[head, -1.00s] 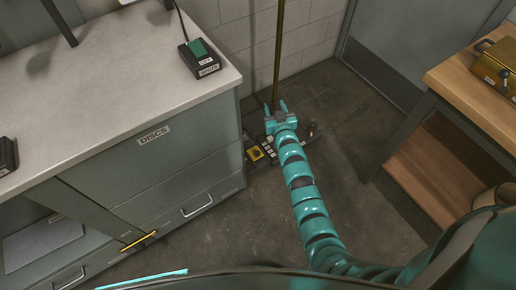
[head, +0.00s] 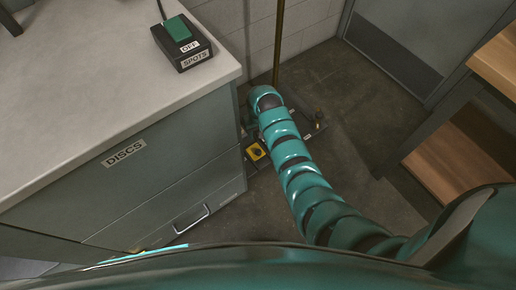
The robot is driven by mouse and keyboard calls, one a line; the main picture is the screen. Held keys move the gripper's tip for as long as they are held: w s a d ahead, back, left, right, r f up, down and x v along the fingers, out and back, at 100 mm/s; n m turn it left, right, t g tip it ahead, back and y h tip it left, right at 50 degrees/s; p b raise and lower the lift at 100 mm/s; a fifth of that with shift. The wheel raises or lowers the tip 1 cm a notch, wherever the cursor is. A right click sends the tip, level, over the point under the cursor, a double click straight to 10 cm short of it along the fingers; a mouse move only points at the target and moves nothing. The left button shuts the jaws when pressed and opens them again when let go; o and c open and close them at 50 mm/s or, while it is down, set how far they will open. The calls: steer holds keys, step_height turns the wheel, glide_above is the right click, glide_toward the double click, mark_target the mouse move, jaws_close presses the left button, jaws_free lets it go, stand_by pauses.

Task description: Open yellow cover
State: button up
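A small yellow piece (head: 255,151) with a dark spot in its middle sits on a dark low base on the floor, beside the cabinet's right side. I take it for the yellow cover; whether it is open or shut is too small to tell. My teal segmented arm reaches down to the base, just right of the yellow piece. The arm's end curls away at the top, near the pole, and my gripper's fingers are hidden behind it. The rest of the base is partly covered by my arm.
A grey cabinet labelled DISCS (head: 124,153) stands at left. A black box with a green switch (head: 181,45) lies on its top. A brown pole (head: 279,45) rises behind my arm. A wooden shelf unit (head: 458,160) is at right. The floor between is clear.

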steer(key=b, duration=0.2)
glide_above(258, 151)
step_height(258, 151, down, 9)
steer(key=shift+s, duration=0.1)
step_height(258, 151, down, 8)
steer(key=b, duration=0.6)
steer(key=shift+d+f+b, duration=0.1)
steer(key=shift+f+b, duration=0.05)
steer(key=shift+b, duration=0.2)
jaws_close()
